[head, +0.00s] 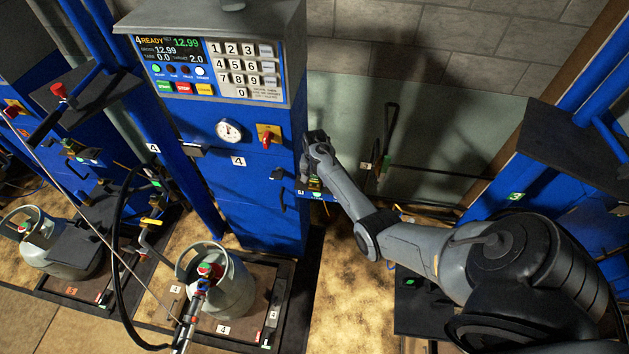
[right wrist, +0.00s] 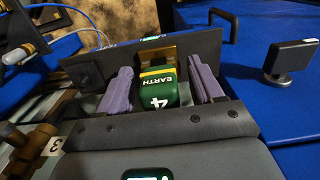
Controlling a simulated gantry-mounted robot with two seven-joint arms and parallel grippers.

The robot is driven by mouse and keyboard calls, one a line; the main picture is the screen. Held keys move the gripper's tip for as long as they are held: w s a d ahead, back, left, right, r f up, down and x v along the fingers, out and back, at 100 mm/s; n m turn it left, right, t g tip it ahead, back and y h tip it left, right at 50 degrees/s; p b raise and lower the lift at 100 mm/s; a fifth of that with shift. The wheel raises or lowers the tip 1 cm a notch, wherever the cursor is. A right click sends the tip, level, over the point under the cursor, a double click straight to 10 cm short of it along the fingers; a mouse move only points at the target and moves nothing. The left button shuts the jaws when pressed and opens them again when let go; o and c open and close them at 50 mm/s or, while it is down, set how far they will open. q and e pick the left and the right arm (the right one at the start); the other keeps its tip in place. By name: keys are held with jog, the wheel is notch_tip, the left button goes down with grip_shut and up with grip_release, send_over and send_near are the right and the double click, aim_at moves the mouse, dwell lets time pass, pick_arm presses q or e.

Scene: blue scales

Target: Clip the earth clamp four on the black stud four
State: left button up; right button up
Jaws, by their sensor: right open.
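The earth clamp four (right wrist: 155,88) is a green block with a yellow band, marked EARTH and 4. In the right wrist view it sits upright in a dark holder with a brass-coloured plate behind it. My right gripper (right wrist: 161,79) is open, with one purple-grey finger on each side of the clamp and a visible gap to both. In the head view my right gripper (head: 313,180) is low beside the right side of the blue cabinet four. A black square-headed post (right wrist: 290,62) stands on a blue panel; I cannot tell whether it is stud four. My left gripper is not in view.
The blue cabinet (head: 225,195) has a keypad, gauge and red valve. A gas cylinder (head: 232,290) stands on a scale in front. A black handle (right wrist: 224,20) and brass fittings (right wrist: 30,150) flank the holder. Black hoses hang at left.

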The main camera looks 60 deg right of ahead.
jog(key=shift+p, duration=0.6)
dwell(1.1)
grip_shut()
dwell(0.4)
jog(key=shift+r, duration=0.15)
jog(key=shift+r+p, duration=2.9)
jog(key=shift+p, duration=0.45)
